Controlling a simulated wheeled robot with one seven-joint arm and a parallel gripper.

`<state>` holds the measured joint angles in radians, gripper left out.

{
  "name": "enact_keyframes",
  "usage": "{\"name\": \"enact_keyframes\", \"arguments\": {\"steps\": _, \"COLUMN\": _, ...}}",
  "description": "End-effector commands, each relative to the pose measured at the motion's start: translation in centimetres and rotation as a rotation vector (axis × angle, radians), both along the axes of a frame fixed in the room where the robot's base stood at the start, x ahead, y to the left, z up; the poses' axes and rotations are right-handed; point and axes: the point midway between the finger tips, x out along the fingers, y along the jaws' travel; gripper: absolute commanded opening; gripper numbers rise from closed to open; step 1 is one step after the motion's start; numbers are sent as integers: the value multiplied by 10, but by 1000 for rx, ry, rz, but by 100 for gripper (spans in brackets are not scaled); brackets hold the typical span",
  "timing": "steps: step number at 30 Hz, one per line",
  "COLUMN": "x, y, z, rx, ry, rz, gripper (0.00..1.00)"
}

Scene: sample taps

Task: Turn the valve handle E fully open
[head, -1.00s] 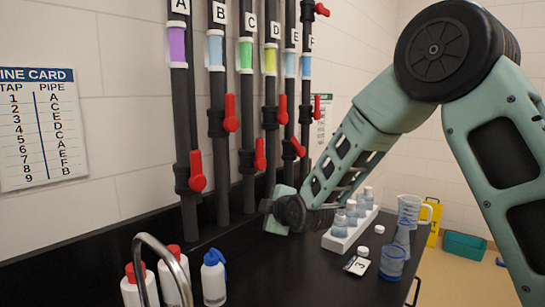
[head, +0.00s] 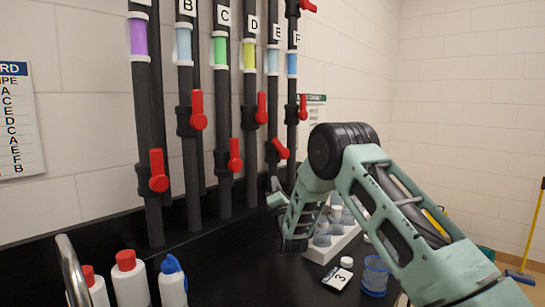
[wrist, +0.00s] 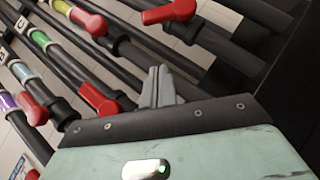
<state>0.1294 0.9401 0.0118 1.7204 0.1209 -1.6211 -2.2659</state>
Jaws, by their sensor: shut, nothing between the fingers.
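Valve handle E (head: 280,149) is a red lever low on the pipe labelled E (head: 273,95), a dark pipe with a light blue band. In the head view it slants down to the right, while the other handles stand nearly upright along their pipes. In the wrist view the red lever at the top (wrist: 170,12) appears to be handle E. My gripper (head: 275,184) is just below handle E in the head view, apart from it. In the wrist view its grey fingers (wrist: 160,84) are together and hold nothing.
Red handles C (head: 235,156), D (head: 261,107) and F (head: 303,107) are close by on neighbouring pipes. A white rack (head: 318,252) with bottles stands under my forearm. Capped bottles (head: 130,280) stand at front left. Black bench is clear between.

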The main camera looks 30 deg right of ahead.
Motion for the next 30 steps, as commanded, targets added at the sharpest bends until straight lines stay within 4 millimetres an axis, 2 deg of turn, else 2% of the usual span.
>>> {"name": "enact_keyframes", "arguments": {"steps": 8, "x": 8, "y": -2, "z": 7, "rx": 3, "ry": -1, "rz": 1, "gripper": 0}}
{"name": "enact_keyframes", "arguments": {"steps": 23, "x": 84, "y": -23, "z": 54, "rx": 5, "ry": -1, "rz": 1, "gripper": 0}}
{"name": "enact_keyframes", "arguments": {"steps": 25, "x": 87, "y": -32, "z": 64, "rx": 3, "ry": -1, "rz": 0, "gripper": 0}}
{"name": "enact_keyframes", "arguments": {"steps": 30, "x": 91, "y": -44, "z": 76, "rx": 3, "ry": 1, "rz": 1, "gripper": 0}}
